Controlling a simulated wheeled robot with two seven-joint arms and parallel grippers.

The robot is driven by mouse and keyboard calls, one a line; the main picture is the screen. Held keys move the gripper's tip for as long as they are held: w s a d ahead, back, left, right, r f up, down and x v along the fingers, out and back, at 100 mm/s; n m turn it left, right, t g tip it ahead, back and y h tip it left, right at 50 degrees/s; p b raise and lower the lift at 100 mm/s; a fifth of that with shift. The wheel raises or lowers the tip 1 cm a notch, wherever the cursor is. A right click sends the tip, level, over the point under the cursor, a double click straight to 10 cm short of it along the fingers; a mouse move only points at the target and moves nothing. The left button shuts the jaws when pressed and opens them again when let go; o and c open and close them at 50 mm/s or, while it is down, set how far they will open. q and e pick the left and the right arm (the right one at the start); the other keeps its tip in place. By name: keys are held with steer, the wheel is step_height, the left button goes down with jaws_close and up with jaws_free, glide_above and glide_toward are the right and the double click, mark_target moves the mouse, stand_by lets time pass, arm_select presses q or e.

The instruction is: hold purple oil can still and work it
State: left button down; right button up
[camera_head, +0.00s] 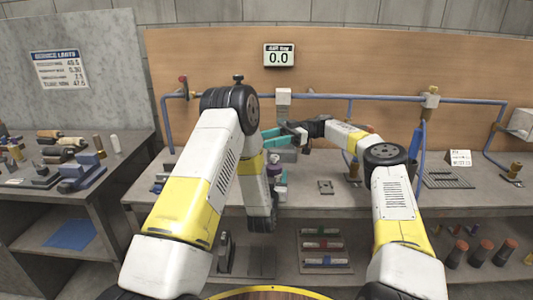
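A small purple and white piece, which looks like the purple oil can (281,189), shows on the bench just right of my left forearm. Most of it is hidden behind that arm. My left arm bends at a high elbow and its forearm drops toward the can. The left gripper's fingertips are hidden or too small to make out. My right gripper (288,134) reaches in from the right at a height above the can, with teal parts at its tip. I cannot tell whether its fingers are parted or whether it touches anything.
A grey bench (335,200) runs along a brown back panel with blue pipes. A small metal plate (325,187) lies right of the can. Several tools crowd the left bench (118,160). Several red-topped cylinders stand on the lower right shelf.

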step_height(320, 180, up, 3)
steer(key=shift+f, duration=0.15)
steer(key=w+d+m+t+y, duration=0.2)
steer(key=d+m+t, duration=0.35)
steer(key=d, duration=0.25)
steer(key=w+d+m+t+y, duration=0.3)
steer(key=d+m+t, duration=0.2)
steer(key=d+m, duration=0.25)
steer(key=n+g+h, duration=0.2)
steer(key=n+h, duration=0.1)
steer(key=n, duration=0.4)
glide_toward(274, 159)
steer(key=w+a, duration=0.1)
steer(key=a, duration=1.1)
steer(key=shift+a, duration=0.4)
steer(key=shift+t, duration=0.25)
steer(key=shift+w, duration=0.1)
jaws_close()
